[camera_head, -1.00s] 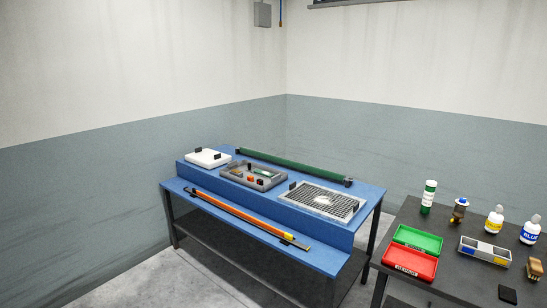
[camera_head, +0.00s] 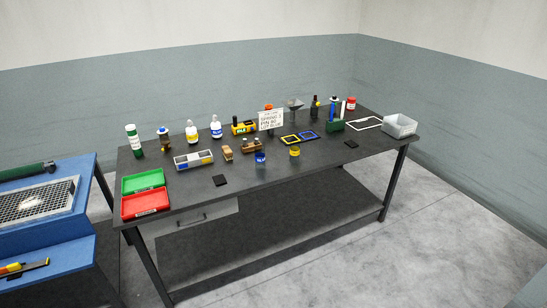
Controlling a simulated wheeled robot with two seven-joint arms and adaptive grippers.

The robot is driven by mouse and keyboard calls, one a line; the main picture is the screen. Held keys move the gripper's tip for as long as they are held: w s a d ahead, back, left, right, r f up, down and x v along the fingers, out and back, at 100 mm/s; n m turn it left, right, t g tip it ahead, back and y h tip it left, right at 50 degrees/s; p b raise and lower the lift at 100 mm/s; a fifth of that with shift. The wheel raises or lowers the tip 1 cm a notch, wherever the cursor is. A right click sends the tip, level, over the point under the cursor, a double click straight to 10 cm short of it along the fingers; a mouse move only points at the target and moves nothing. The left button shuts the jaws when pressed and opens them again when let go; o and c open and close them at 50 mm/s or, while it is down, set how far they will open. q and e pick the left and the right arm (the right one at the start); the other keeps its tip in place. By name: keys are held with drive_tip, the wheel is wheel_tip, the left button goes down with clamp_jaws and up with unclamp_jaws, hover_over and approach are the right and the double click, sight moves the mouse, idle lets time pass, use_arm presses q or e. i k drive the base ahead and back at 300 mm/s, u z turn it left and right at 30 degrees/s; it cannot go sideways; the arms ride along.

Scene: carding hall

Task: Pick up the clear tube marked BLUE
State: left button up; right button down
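A small blue container (camera_head: 260,159) with pale lettering stands near the front edge of the dark table, about mid-length. The lettering is too small to read surely, and I cannot tell whether it is a clear tube. A white bottle with a blue label (camera_head: 216,127) stands farther back to the left; its label read BLUE in the earlier view. A small yellow-banded container (camera_head: 295,151) stands to the right of the blue one. Neither of my grippers is in view.
The dark table (camera_head: 310,172) also bears green (camera_head: 143,181) and red (camera_head: 146,203) trays at left, a divided tray (camera_head: 193,160), a sign (camera_head: 270,120) and a pale bin (camera_head: 399,125) at right. A blue bench (camera_head: 60,235) stands left. The floor (camera_head: 450,210) at right is clear.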

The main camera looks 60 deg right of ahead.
sight(260, 152)
drive_tip(key=z, duration=1.45)
drive_tip(key=i, duration=1.15)
drive_tip(key=u, duration=0.3)
drive_tip(key=i, duration=1.15)
drive_tip(key=z, duration=0.1)
